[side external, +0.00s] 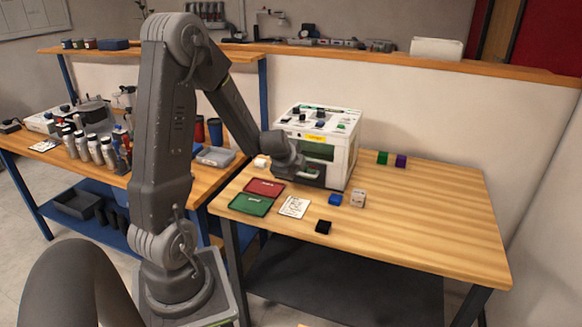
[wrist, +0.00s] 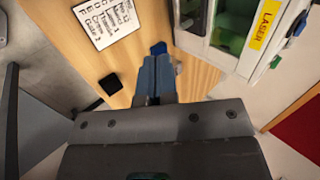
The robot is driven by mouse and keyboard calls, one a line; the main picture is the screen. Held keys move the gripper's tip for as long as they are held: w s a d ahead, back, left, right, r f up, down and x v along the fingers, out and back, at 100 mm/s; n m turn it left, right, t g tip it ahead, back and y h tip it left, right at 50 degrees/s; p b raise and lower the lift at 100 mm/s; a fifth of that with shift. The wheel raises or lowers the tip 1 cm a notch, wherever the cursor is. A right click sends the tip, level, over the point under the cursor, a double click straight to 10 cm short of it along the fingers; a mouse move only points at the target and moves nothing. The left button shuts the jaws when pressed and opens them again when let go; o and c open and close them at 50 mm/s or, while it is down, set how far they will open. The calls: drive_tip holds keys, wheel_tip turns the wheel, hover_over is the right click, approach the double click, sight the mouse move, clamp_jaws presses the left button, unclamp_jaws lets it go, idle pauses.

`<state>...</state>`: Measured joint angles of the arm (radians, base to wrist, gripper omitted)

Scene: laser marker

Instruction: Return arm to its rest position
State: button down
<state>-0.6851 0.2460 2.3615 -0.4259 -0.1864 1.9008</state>
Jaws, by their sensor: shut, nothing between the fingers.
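My gripper (side external: 310,177) is in front of the white laser marker (side external: 340,150), above the wooden table, at the end of my bent arm. In the wrist view its fingers (wrist: 155,68) are together with nothing held between them. The laser marker (wrist: 222,45) fills the upper right of that view, with a yellow LASER label. I cannot tell whether the fingers touch anything.
A blue cube (side external: 335,200), a pale cube (side external: 358,198) and a black cube (side external: 323,227) lie on the table. A red tray (side external: 264,187), a green tray (side external: 250,205) and a printed card (side external: 294,207) lie left. Green (side external: 382,158) and purple (side external: 401,160) blocks stand behind. The table's right side is clear.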

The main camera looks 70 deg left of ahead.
drive_tip(key=s+d+r+n+t+h, duration=0.1)
drive_tip(key=d+r+n+h, duration=0.1)
drive_tip(key=d+r, duration=0.5)
drive_tip(key=d+r+n+t+h, duration=0.1)
drive_tip(key=d+r+h, duration=0.15)
drive_tip(key=d, duration=0.85)
drive_tip(key=s+d+r+n+g, duration=0.1)
drive_tip(key=s+d+r+n, duration=0.1)
drive_tip(key=s+d, duration=0.3)
drive_tip(key=s+d+r+n+g+h, duration=0.1)
drive_tip(key=s+d+r+n, duration=0.2)
drive_tip(key=s+d, duration=0.3)
drive_tip(key=shift+s+r+n, duration=0.25)
drive_tip(key=shift+s+n, duration=0.15)
drive_tip(key=shift+s, duration=0.7)
